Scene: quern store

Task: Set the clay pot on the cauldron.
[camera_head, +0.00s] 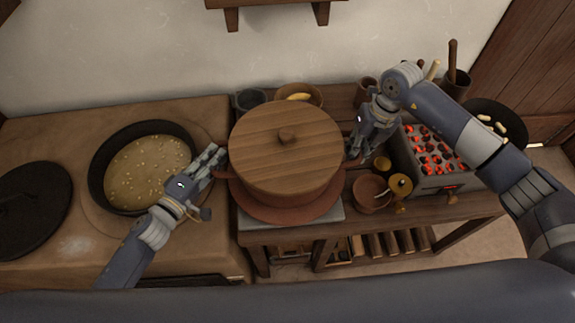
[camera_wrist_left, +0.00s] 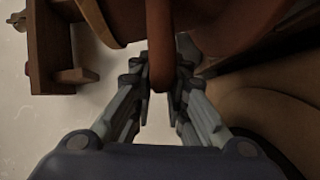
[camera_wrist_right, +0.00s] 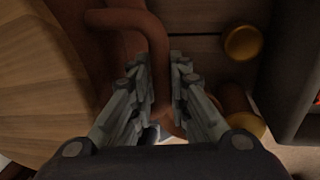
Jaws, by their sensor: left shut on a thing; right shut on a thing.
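The clay pot (camera_head: 290,203) is reddish brown, with a round wooden lid (camera_head: 275,155) on top, in the middle of the head view. My left gripper (camera_head: 214,166) is shut on its left handle, which also shows between the fingers in the left wrist view (camera_wrist_left: 159,50). My right gripper (camera_head: 356,148) is shut on its right handle, seen in the right wrist view (camera_wrist_right: 158,60). The pot is level above a reddish disc (camera_head: 270,217); I cannot tell whether they touch. The dark cauldron (camera_head: 97,190), filled with grainy tan food, sits in the stove to the left.
The clay stove (camera_head: 60,125) also bears a black round plate (camera_head: 35,205). On the wooden bench at the right are a brazier with glowing coals (camera_head: 440,148), small bowls (camera_head: 368,190) and a dark pan (camera_head: 510,120). A bowl (camera_head: 305,92) stands behind the pot.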

